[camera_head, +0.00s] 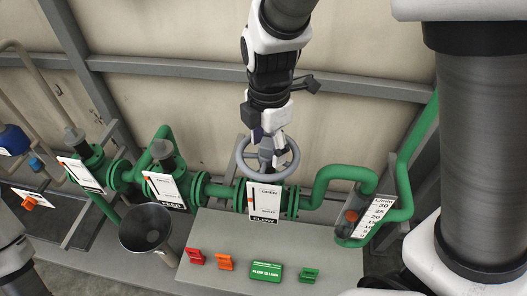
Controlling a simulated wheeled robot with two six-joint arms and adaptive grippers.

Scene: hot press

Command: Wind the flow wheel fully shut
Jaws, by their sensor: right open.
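The grey flow wheel (243,168) sits on the green pipe behind a white plate (264,200) marked OPEN, SHUT and FLOW. A small orange marker shows at the plate's left side, between the two words as far as I can tell. My right gripper (268,152) points down at the middle of the wheel, its open fingers over the hub and inside the rim. Whether the fingers touch the wheel is unclear. The flow gauge (374,216), a clear tube with a numbered scale, stands at the right with an orange float inside. My left gripper is out of view.
Two more valves with white plates, one the feed valve (165,190), stand to the left. A dark funnel (146,229) is below them.

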